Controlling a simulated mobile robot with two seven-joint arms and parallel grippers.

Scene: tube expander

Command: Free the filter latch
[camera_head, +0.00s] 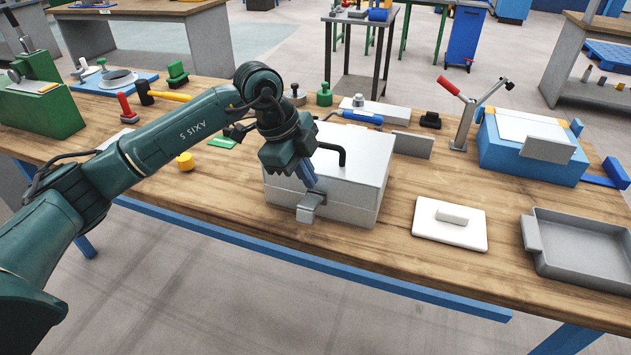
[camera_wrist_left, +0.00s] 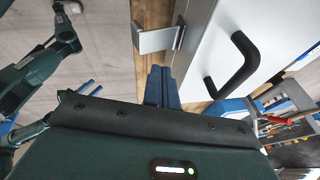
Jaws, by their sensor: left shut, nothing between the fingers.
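The filter latch (camera_head: 308,207) is a grey metal tab on the front face of a white and grey box (camera_head: 350,200). It sticks out from the box in the left wrist view (camera_wrist_left: 156,41). A black bent handle (camera_head: 336,151) is on the box's lid and also shows in the left wrist view (camera_wrist_left: 232,68). My left gripper (camera_head: 309,183) is shut and empty, with its blue fingertips just above the latch at the box's front. Its fingers (camera_wrist_left: 161,72) are together close to the latch; I cannot tell whether they touch it. My right gripper is not in the head view.
A white plate with a raised block (camera_head: 432,233) and a grey tray (camera_head: 590,250) lie to the right on the wooden table. A red-handled lever stand (camera_head: 462,120) and a blue box (camera_head: 510,155) stand behind them. Tools and a yellow cap (camera_head: 185,161) lie to the left.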

